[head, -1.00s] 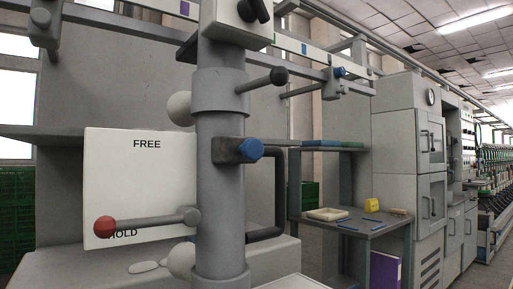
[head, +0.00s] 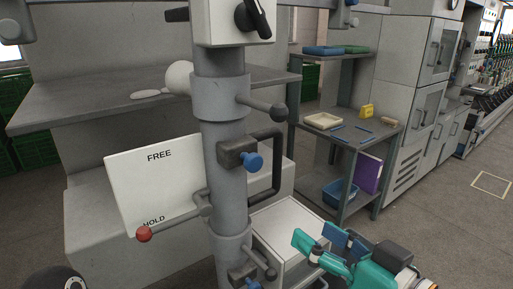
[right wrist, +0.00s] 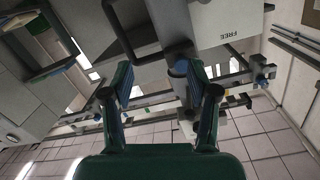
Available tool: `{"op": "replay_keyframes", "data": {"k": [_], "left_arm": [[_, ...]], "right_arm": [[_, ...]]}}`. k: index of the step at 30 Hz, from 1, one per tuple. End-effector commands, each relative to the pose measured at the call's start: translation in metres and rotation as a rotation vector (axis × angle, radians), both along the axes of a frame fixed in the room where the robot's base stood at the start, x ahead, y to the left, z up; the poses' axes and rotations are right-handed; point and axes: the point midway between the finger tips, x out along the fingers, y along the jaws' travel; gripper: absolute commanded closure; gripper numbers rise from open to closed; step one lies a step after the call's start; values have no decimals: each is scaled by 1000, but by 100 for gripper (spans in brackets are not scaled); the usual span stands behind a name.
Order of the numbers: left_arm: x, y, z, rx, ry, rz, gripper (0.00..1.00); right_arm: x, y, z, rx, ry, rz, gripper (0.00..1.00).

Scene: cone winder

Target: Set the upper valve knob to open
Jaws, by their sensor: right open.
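A black lever-like knob (head: 252,16) sits on a white box (head: 232,30) at the top of the grey column, cut by the top edge of the head view. Lower on the column, a blue knob (head: 252,161) sticks out of a dark clamp, and another blue knob (head: 250,283) shows at the bottom edge. I cannot tell which of these is the upper valve knob; no open mark is readable. My right gripper (head: 318,239) is open and empty at the lower right, apart from the column. Its fingers also show in the right wrist view (right wrist: 159,78).
A red-ball lever (head: 144,235) crosses a white FREE/HOLD panel (head: 155,185). A grey rod (head: 268,107) and a black loop handle (head: 279,165) stick out from the column. A shelf rack (head: 349,180) with trays stands right; floor at far right is clear.

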Motion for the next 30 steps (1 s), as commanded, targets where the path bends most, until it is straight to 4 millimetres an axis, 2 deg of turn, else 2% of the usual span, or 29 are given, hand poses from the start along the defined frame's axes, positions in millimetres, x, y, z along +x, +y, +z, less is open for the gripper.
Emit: {"op": "replay_keyframes", "data": {"k": [1, 3, 6, 10, 14, 20, 30], "left_arm": [[0, 0, 20, 0, 0, 0, 100], [0, 0, 27, 0, 0, 0, 100], [0, 0, 30, 0, 0, 0, 100], [0, 0, 24, 0, 1, 0, 100], [0, 0, 13, 0, 1, 0, 100], [0, 0, -4, 0, 1, 1, 100], [0, 0, -1, 0, 0, 0, 100]], "right_arm": [[-10, 0, 35, 7, -42, 9, 41], [-18, 0, 54, 14, -76, 16, 41], [-23, 1, 67, 21, -102, 21, 41], [-20, 5, 67, 23, -109, 25, 41], [-8, 14, 64, 24, -108, 27, 41], [23, 37, 62, 23, -105, 27, 41], [82, 79, 69, 23, -105, 24, 41]]}}
